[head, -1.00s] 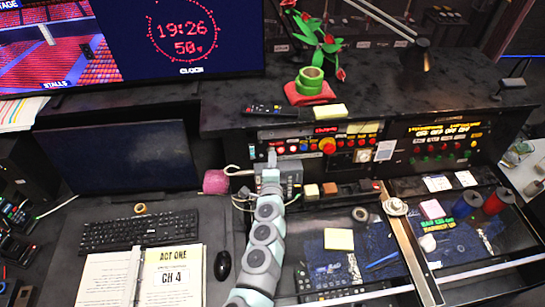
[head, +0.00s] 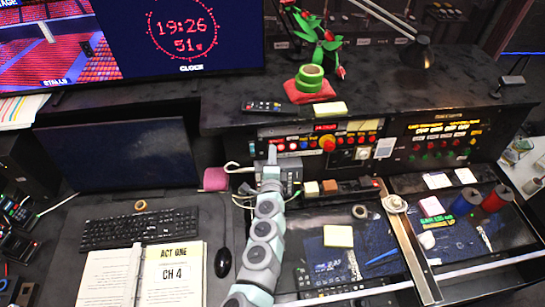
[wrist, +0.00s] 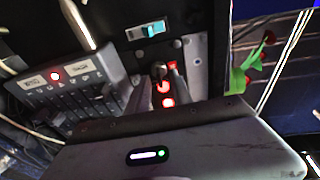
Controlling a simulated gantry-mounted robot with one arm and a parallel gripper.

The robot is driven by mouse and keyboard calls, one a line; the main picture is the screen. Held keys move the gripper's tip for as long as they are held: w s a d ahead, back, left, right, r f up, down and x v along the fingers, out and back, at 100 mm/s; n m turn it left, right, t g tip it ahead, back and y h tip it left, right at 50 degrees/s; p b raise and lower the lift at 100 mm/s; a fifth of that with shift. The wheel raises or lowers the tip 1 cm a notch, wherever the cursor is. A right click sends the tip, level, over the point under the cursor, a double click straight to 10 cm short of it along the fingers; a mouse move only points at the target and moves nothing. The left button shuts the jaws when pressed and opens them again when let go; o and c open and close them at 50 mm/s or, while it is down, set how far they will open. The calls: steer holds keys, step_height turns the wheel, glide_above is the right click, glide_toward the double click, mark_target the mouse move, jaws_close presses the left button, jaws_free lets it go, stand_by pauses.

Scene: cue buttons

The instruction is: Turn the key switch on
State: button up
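My gripper (wrist: 164,82) shows in the wrist view as two dark fingers with a gap between them, pointing at the control panel. Red lit buttons (wrist: 167,102) show through the gap. A small dark knob, possibly the key switch (wrist: 158,70), sits at the fingertips; I cannot tell whether they touch it. In the head view my gripper (head: 270,165) is at the left end of the red-button panel (head: 300,146), and its tips are too small to make out. The key switch is not clear there.
A grey box with buttons (head: 291,173) stands close beside my gripper; it also shows in the wrist view (wrist: 70,92). A blue-white rocker switch (wrist: 153,30) is on the panel. A monitor (head: 118,155) stands left. The desk ledge (head: 225,113) overhangs above the panel.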

steer(key=s+r+b, duration=0.1)
steer(key=s, duration=0.9)
steer(key=shift+s+a+r, duration=0.15)
steer(key=shift+s+r, duration=0.15)
steer(key=shift+s, duration=0.05)
stand_by(0.5)
